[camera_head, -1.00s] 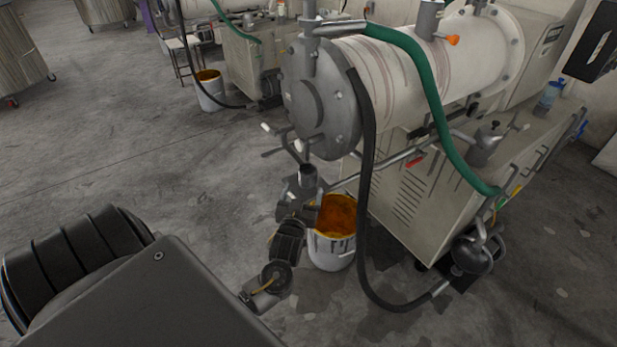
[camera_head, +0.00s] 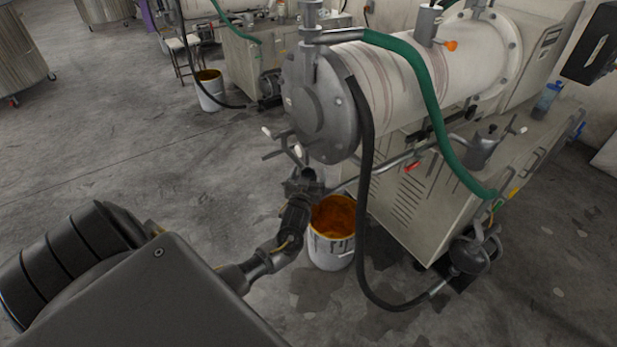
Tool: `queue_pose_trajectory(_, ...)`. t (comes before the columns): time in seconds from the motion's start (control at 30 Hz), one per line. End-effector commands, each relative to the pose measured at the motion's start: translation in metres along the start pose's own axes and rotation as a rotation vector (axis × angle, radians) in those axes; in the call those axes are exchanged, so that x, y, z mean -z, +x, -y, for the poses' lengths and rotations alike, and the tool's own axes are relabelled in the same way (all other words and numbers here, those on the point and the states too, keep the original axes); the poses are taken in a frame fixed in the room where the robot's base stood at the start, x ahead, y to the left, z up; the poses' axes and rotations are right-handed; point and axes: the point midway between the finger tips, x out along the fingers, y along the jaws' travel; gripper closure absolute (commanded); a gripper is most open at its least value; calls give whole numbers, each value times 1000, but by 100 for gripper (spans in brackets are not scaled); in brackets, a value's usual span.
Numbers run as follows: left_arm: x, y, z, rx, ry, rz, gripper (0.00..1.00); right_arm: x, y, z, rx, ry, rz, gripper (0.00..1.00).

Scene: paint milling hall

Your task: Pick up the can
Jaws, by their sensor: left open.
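A white can or bucket (camera_head: 331,252) of orange paint stands upright on the floor below the mill's front end, with dark drips down its side. My left gripper (camera_head: 304,181) is open, above and to the left of the can's rim. It is close under the mill's round front flange, by a short dark spout. I cannot tell whether it touches the spout. The gripper and wrist hide a little of the can's left rim. My right gripper is not in view.
The horizontal mill (camera_head: 320,105) and its cabinet (camera_head: 405,205) stand right of the gripper. A black hose (camera_head: 365,230) hangs just right of the can. Another paint bucket (camera_head: 209,92) stands farther back. The floor at left is clear.

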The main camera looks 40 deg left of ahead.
Motion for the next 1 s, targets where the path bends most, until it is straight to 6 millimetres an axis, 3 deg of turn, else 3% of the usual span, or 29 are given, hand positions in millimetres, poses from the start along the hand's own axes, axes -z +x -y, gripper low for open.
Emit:
queue_pose_trajectory(0.3,-1,6,0,-1,0,1,21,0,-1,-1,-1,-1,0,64)
queue_pose_trajectory(0.7,-1,6,0,0,0,1,73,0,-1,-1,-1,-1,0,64)
queue_pose_trajectory(0.77,0,6,0,0,0,0,77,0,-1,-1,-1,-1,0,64)
queue_pose_trajectory(1.0,0,6,0,0,0,0,77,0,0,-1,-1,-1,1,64)
